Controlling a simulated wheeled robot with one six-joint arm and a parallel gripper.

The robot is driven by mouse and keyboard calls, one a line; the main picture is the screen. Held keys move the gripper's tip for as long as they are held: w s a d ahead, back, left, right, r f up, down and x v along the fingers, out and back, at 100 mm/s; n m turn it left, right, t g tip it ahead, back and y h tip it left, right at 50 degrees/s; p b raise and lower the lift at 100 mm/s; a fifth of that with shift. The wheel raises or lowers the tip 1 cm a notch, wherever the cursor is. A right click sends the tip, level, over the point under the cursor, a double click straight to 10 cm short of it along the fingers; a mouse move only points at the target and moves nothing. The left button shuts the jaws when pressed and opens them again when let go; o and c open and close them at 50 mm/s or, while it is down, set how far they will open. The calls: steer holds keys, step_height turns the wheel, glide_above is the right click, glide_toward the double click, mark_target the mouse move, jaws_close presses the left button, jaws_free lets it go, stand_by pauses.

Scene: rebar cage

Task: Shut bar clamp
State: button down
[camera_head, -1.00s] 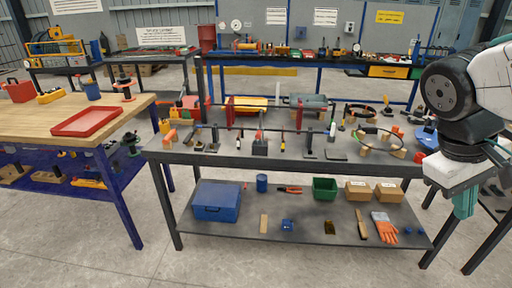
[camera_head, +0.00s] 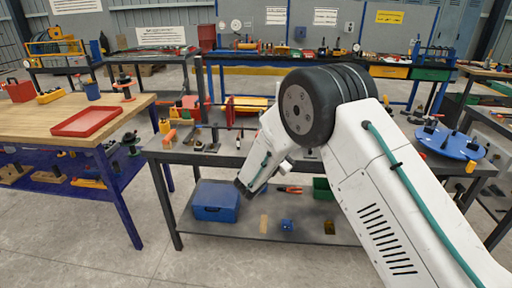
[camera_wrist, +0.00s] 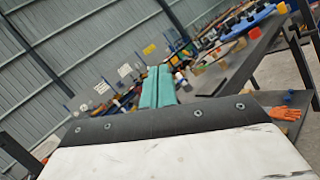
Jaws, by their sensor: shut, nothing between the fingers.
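A red upright piece (camera_head: 229,112), which looks like one jaw of the bar clamp, stands on the dark workbench (camera_head: 185,157) in the head view. My arm hides the rest of the clamp, so how far its jaws are apart cannot be seen. My gripper (camera_wrist: 157,86) shows in the wrist view as two teal fingers side by side, shut with nothing between them. It appears apart from the clamp, and I cannot make out the clamp in the tilted wrist view. In the head view my arm reaches across the middle and right of the bench.
A blue case (camera_head: 215,201) lies on the bench's lower shelf. A blue round tray (camera_head: 450,141) with dark pegs is at the right. A wooden table (camera_head: 45,110) with a red tray (camera_head: 86,120) stands at left. An orange glove (camera_wrist: 285,113) shows in the wrist view.

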steer(key=s+a+f+n+t+y, duration=0.1)
steer(key=a+f+n+t+y, duration=0.6)
steer(key=a+f, duration=0.8)
steer(key=a+n+y, duration=0.1)
steer(key=n+y, duration=0.1)
steer(key=y, duration=0.1)
steer(key=shift+s+f+n+t, duration=0.2)
steer(key=shift+n+t, duration=0.1)
steer(key=shift+t, duration=0.1)
steer(key=shift+r, duration=0.1)
steer(key=s+r+x, duration=0.1)
steer(key=r+x, duration=0.1)
steer(key=x, duration=1.1)
steer(key=shift+s+d, duration=0.15)
steer(key=shift+s, duration=0.05)
steer(key=shift+r, duration=0.2)
